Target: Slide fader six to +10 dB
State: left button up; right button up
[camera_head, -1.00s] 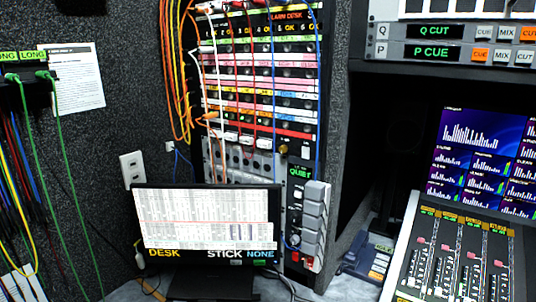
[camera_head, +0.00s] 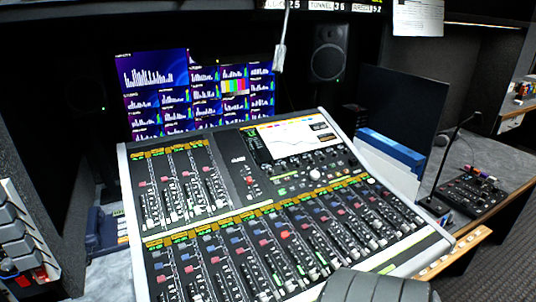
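The mixing console (camera_head: 290,200) stands in the middle of the head view, tilted up toward me. Its lower bank (camera_head: 270,245) is a long row of several fader strips. A shorter upper bank (camera_head: 180,185) sits at the back left. The fader caps are small, and most sit in the lower part of their slots. Strip numbers and dB marks are too small to read, so I cannot tell which is fader six or its setting. Neither of my grippers is in view.
A dark ribbed, rounded object (camera_head: 378,287) covers part of the console's front edge at bottom right. Monitors (camera_head: 195,88) and a speaker (camera_head: 329,50) stand behind. A microphone panel (camera_head: 472,190) is at right, and a telephone (camera_head: 106,230) at left.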

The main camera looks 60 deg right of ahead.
aim_at(313, 273)
jog(key=z, duration=2.05)
